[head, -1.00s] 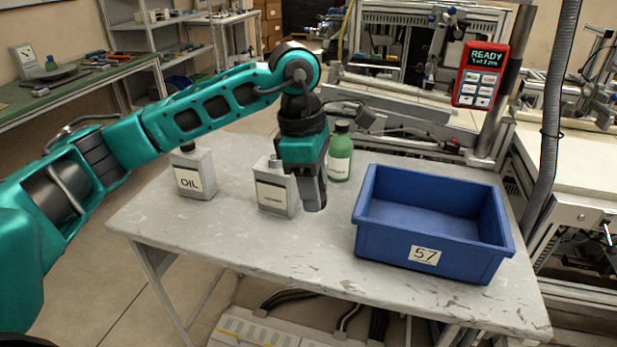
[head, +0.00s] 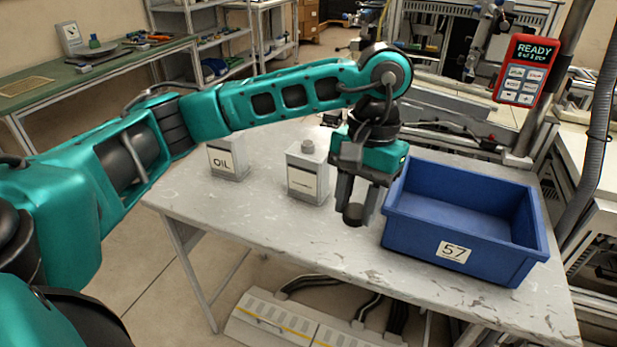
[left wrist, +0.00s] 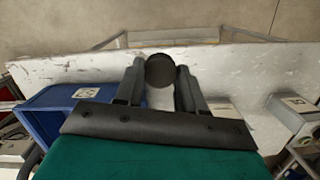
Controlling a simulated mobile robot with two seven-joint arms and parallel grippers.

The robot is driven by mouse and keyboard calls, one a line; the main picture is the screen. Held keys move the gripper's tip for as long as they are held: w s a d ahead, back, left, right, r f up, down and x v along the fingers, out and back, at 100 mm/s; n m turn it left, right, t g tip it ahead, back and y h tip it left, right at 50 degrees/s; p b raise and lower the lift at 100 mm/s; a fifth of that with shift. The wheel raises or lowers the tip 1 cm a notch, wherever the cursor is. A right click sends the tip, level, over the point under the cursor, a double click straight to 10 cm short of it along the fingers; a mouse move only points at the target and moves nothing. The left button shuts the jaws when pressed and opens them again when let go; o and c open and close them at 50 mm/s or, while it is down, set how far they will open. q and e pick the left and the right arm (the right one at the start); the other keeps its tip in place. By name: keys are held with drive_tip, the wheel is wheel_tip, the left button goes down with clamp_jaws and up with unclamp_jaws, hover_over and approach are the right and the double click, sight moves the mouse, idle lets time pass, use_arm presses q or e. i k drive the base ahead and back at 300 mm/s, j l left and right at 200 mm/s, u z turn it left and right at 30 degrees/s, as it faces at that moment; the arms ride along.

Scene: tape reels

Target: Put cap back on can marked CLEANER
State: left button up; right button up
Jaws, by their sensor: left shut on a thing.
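The middle can (head: 307,178) is grey and upright on the table, with a bare grey neck and a pale label too small to read. My left gripper (head: 355,212) is to its right, apart from it, between the can and the blue bin. It is shut on a round dark cap (head: 353,214), which shows between both fingers in the left wrist view (left wrist: 160,71). The grey can marked OIL (head: 228,160) stands further left, its top hidden behind my left arm. My right gripper is not in view.
A blue bin (head: 453,253) marked 57 stands at the table's right, close to my left gripper. The worn grey table (head: 270,212) is clear in front of the cans. A red panel (head: 525,68) reading READY hangs at upper right.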

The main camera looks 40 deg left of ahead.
sight(307, 171)
drive_tip(key=k+j+u, duration=0.15)
drive_tip(key=j, duration=0.25)
drive_tip(key=k+j+u, duration=0.15)
drive_tip(key=j, duration=0.25)
drive_tip(key=j+u, duration=0.15)
drive_tip(key=j, duration=0.25)
drive_tip(key=k, duration=0.05)
